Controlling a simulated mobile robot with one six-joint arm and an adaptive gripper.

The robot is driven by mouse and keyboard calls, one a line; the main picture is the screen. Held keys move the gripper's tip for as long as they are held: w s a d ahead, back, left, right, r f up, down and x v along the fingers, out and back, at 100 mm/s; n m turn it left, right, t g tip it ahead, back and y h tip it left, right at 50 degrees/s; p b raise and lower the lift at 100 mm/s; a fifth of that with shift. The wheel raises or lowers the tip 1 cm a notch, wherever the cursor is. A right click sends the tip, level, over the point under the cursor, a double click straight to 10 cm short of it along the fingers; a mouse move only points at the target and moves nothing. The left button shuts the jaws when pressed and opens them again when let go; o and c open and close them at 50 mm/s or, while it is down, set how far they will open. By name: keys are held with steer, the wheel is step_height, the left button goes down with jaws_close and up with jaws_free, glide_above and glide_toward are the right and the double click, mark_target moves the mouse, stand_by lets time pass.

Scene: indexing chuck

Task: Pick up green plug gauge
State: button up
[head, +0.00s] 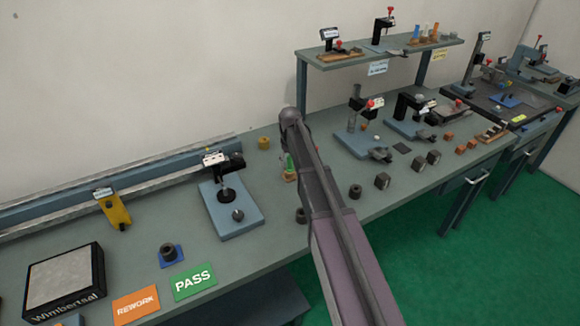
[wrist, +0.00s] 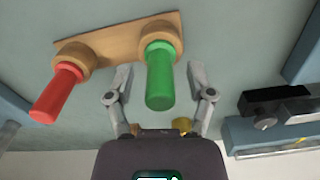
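The green plug gauge (wrist: 160,78) stands in a round socket of a tan wooden holder (wrist: 113,36) in the wrist view. My gripper (wrist: 160,82) is open, with one finger on each side of the green gauge and gaps visible on both sides. A red plug gauge (wrist: 58,92) sits in the other socket of the holder, left of my left finger. In the head view the green gauge (head: 290,162) shows just left of my arm, which hides part of the holder.
A blue-based dial indicator stand (head: 232,212) is left of the holder. Dark ring parts (head: 355,191) stand right of my arm. A brass-coloured cylinder (head: 264,143) stands behind. Green PASS (head: 194,281) and orange REWORK (head: 136,302) cards lie at the front left.

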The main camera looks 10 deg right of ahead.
jaws_close()
step_height(320, 180, up, 3)
steer(key=p, duration=0.3)
steer(key=shift+r, duration=0.15)
steer(key=s+d+r+p, duration=0.1)
steer(key=s+d, duration=0.1)
steer(key=s, duration=0.5)
steer(key=s+d+p, duration=0.1)
steer(key=s+d, duration=0.1)
steer(key=s, duration=0.6)
steer(key=shift+s+r, duration=0.25)
steer(key=shift+r, duration=0.1)
stand_by(0.4)
